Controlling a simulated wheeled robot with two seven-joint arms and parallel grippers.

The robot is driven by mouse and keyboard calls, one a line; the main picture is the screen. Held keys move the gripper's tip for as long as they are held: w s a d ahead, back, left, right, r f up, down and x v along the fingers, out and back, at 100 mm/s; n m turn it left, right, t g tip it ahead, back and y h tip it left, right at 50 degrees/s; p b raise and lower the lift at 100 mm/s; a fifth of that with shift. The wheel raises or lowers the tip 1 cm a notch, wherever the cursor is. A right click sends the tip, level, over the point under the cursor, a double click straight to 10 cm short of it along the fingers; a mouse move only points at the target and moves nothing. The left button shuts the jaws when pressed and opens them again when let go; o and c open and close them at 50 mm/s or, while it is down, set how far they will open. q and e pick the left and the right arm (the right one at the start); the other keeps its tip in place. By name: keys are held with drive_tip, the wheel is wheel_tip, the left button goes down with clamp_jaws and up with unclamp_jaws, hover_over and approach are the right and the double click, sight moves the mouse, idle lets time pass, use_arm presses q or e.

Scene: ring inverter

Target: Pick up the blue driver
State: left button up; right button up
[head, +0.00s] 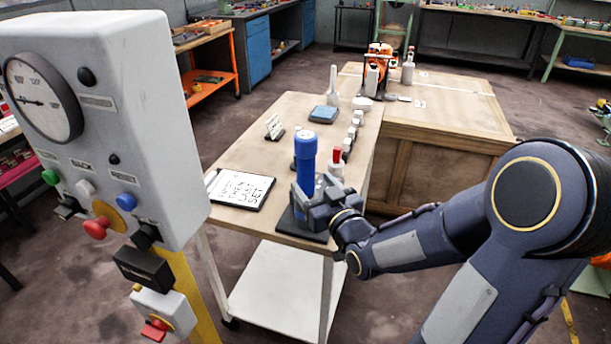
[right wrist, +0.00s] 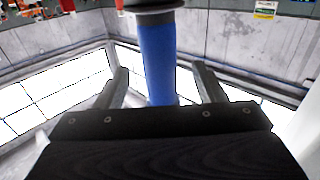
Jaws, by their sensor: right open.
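The blue driver (head: 305,158) stands upright on a dark base (head: 290,222) at the near end of the wooden table. It also shows in the right wrist view (right wrist: 158,60) as a blue shaft between my two fingers, with a dark collar above. My right gripper (head: 309,192) is at the driver's lower part, and its fingers (right wrist: 160,85) are open on either side of the shaft. I cannot tell whether either finger touches it. The gripper hides part of the driver's lower end. My left gripper is not in view.
A control panel (head: 150,110) with a gauge and buttons stands close on the left. A written board (head: 240,188) lies left of the driver. A red-topped bottle (head: 336,168) and a row of small pale items (head: 354,131) stand behind it. A blue pad (head: 323,114) lies farther back.

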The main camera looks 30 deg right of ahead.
sight(302, 168)
drive_tip(key=w, duration=0.2)
drive_tip(key=w+p, duration=0.1)
drive_tip(key=w, duration=0.3)
drive_tip(key=shift+w+d+r, duration=0.1)
drive_tip(key=shift+w+d, duration=0.15)
drive_tip(key=shift+w, duration=0.1)
drive_tip(key=c, duration=1.2)
drive_tip(key=shift+r, duration=0.15)
